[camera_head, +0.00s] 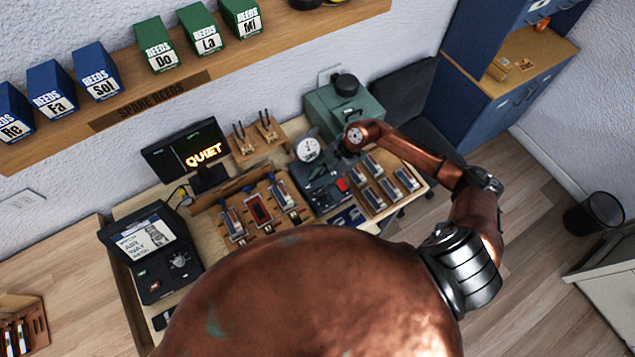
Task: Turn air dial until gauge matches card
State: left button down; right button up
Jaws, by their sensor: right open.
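A round white gauge (308,149) stands at the back of a dark panel (322,187) on the workbench; its needle is too small to read. My right arm reaches in from the right, and my right gripper (353,138) is open just to the right of the gauge, over the panel's back right part. I cannot tell whether it touches anything; an air dial there is not clearly visible. A white printed card (147,241) shows in the open black case on the left, its text too small to read fully. A small knob (180,260) sits below it. My left gripper is not in view.
A screen reading QUIET (203,152) stands behind the reed holders (259,208). A green box (335,108) with a black cap stands behind my right gripper. A wooden tray (385,185) lies to the right. The reed shelf (255,45) hangs above.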

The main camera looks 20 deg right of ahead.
jog(key=shift+g+h, duration=0.5)
jog(key=shift+h, duration=0.3)
jog(key=f, duration=0.2)
jog(key=d+f+p, duration=0.1)
jog(key=f, duration=0.4)
jog(key=shift+s+d+f+p, duration=0.1)
jog(key=shift+s+d+p, duration=0.1)
jog(key=shift+s+p, duration=0.15)
jog(key=shift+a+f, duration=0.15)
jog(key=shift+f, duration=0.25)
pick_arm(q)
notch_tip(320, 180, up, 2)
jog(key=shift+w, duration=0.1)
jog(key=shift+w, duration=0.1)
pick_arm(e)
jog(key=shift+c, duration=0.8)
grip_shut()
